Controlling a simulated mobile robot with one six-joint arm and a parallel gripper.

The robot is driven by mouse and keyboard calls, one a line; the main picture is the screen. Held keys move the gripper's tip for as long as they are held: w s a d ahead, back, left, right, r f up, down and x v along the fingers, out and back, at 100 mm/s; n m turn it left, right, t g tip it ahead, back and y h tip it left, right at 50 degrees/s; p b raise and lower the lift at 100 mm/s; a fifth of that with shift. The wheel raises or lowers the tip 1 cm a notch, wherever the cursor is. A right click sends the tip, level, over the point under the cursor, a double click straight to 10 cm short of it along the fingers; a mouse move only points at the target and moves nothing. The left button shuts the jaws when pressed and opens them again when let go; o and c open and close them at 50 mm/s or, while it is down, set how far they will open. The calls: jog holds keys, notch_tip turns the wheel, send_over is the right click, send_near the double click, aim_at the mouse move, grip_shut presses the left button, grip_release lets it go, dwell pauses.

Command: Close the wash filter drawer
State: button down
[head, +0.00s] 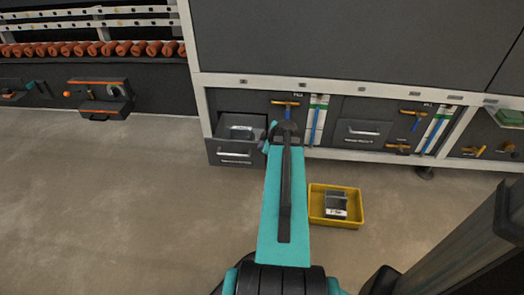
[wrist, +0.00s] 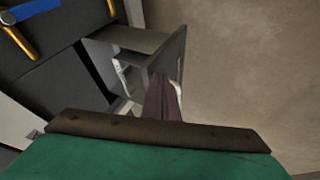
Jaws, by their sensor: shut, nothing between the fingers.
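The wash filter drawer (head: 225,159) stands pulled out of the lower left of the dark washer cabinet in the head view. Its front carries a pale bar handle, and a lighter piece with a handle shows inside it. In the wrist view the drawer (wrist: 177,58) is an open grey box, with its front panel toward the right. My gripper (wrist: 163,98) shows there as dark fingers held together, empty, overlapping the drawer front near its pale handle. I cannot tell whether they touch. In the head view my arm hides most of the gripper, just right of the drawer.
A yellow tray (head: 359,219) with a grey box (head: 335,205) in it sits on the floor right of my arm. Blue and yellow valves and another handled panel (head: 362,136) line the cabinet. Orange fittings (head: 95,49) run along the left. The floor left of my arm is clear.

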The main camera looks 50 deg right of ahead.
jog(key=shift+w+d, duration=0.2)
jog(key=shift+d, duration=0.1)
dwell(0.4)
jog(key=w+d, duration=0.5)
jog(key=d, duration=0.4)
jog(key=w+d, duration=0.6)
jog(key=d, duration=0.3)
jog(key=shift+w+d+r, duration=0.15)
jog(key=shift+w+d, duration=0.05)
jog(key=shift+w, duration=0.05)
jog(key=shift+a, duration=0.1)
dwell(0.3)
jog(key=s+a+r+p, duration=0.2)
jog(key=s+a+r, duration=0.3)
jog(key=s+r, duration=0.2)
jog(key=shift+s+a+r, duration=0.4)
jog(key=shift+s, duration=0.2)
dwell(0.5)
